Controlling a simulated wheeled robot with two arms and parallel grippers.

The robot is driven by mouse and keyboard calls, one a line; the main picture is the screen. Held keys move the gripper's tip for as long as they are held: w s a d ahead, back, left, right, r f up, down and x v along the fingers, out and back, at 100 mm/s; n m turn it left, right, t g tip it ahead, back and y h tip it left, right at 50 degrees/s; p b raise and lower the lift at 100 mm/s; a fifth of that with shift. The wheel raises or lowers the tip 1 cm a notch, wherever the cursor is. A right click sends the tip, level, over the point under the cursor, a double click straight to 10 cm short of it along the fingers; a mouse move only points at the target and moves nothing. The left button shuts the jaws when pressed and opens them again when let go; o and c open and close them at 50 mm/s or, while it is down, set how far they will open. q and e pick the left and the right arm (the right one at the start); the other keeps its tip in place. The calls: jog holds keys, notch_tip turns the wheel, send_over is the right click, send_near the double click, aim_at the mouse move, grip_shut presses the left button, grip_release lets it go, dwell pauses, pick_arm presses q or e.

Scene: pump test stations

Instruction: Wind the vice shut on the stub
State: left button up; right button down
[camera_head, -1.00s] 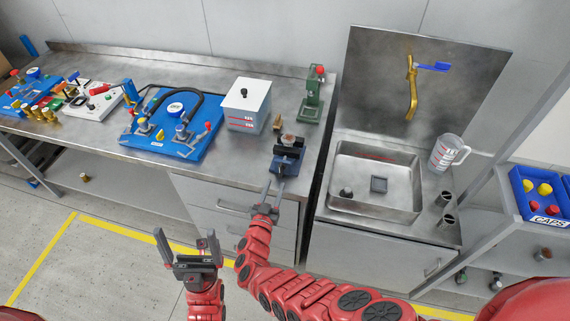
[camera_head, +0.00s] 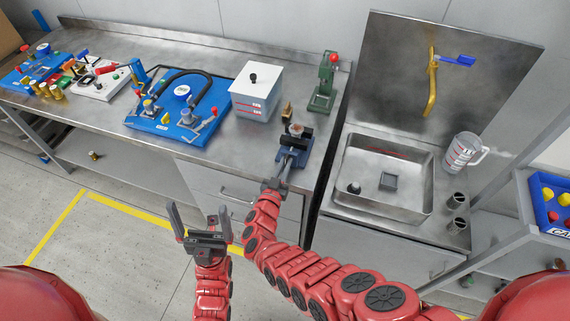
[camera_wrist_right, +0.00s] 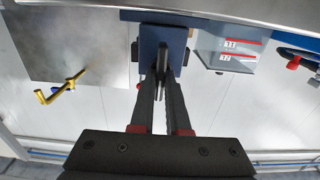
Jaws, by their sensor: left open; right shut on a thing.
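The vice (camera_head: 289,157) is a dark blue bench vice at the front right edge of the steel bench. A small brownish stub (camera_head: 296,130) sits at its jaws; I cannot tell how tightly they close on it. My right gripper (camera_head: 282,172) is at the front of the vice. In the right wrist view the fingers (camera_wrist_right: 161,72) are shut on a thin grey part, apparently the vice handle, in front of the vice's blue body (camera_wrist_right: 176,42). The fingers partly hide this part. My left gripper (camera_head: 200,222) is open and empty, over the floor before the bench.
A white tank (camera_head: 255,95) with red marks and a green press (camera_head: 324,85) stand behind the vice. A small brass piece (camera_head: 287,112) is just behind it. A blue pump board (camera_head: 172,125) lies to the left. The sink (camera_head: 382,178) is to the right.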

jog(key=shift+d+f+m+b, duration=0.15)
jog(key=shift+m+b, duration=0.25)
jog(key=shift+m, duration=0.2)
jog(key=shift+f+m+b, duration=0.1)
jog(key=shift+m+b, duration=0.45)
jog(key=shift+m, duration=0.35)
jog(key=shift+r+m, duration=0.25)
jog(key=shift+m, duration=0.05)
jog(key=c, duration=0.9)
grip_release()
jog(key=shift+s, duration=0.1)
